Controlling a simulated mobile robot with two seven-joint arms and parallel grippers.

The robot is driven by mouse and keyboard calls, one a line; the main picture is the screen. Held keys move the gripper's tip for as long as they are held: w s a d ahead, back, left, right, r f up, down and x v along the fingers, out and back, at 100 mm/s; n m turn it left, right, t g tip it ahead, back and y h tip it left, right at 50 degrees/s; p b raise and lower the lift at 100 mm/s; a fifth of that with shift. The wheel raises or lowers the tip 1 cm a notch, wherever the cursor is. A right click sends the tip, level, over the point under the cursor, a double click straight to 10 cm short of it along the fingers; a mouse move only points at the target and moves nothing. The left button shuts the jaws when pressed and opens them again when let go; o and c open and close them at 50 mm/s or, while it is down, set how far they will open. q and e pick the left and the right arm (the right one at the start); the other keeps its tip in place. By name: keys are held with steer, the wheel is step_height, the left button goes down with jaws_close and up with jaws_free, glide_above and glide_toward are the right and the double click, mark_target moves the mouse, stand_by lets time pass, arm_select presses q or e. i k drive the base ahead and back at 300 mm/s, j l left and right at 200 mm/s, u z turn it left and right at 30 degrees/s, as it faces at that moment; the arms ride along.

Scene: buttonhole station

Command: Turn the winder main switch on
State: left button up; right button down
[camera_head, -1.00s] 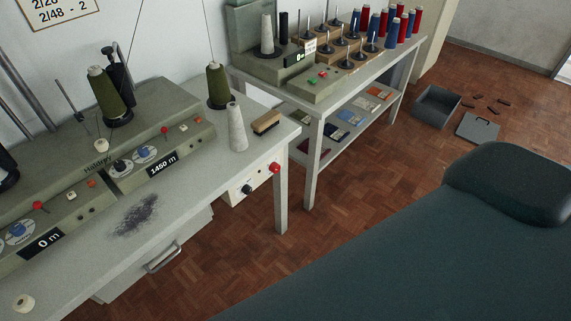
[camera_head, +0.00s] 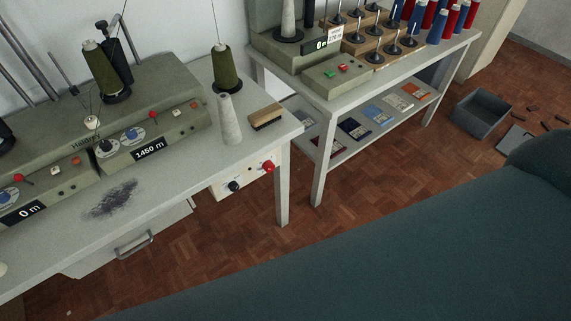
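The winder (camera_head: 158,112) is a grey-green machine on the white table at the left, with dials, small buttons and displays reading "1450 m" and "0 m". A pale control box (camera_head: 250,178) hangs under the table's right end. On its front are a black rotary knob (camera_head: 234,186) and a red knob or button (camera_head: 267,167). Which of them is the main switch, and its setting, I cannot tell. Neither of my grippers is in view.
An olive thread cone (camera_head: 226,69), a white cone (camera_head: 229,120) and a brush (camera_head: 265,117) stand or lie near the table's right end. A second table (camera_head: 385,66) holds spools. A grey bin (camera_head: 482,113) is on the floor. Parquet between is clear.

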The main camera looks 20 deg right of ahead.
mark_target(269, 166)
steer(key=i+l, duration=0.1)
steer(key=l, duration=1)
steer(key=i+l, duration=0.15)
steer(key=l, duration=0.45)
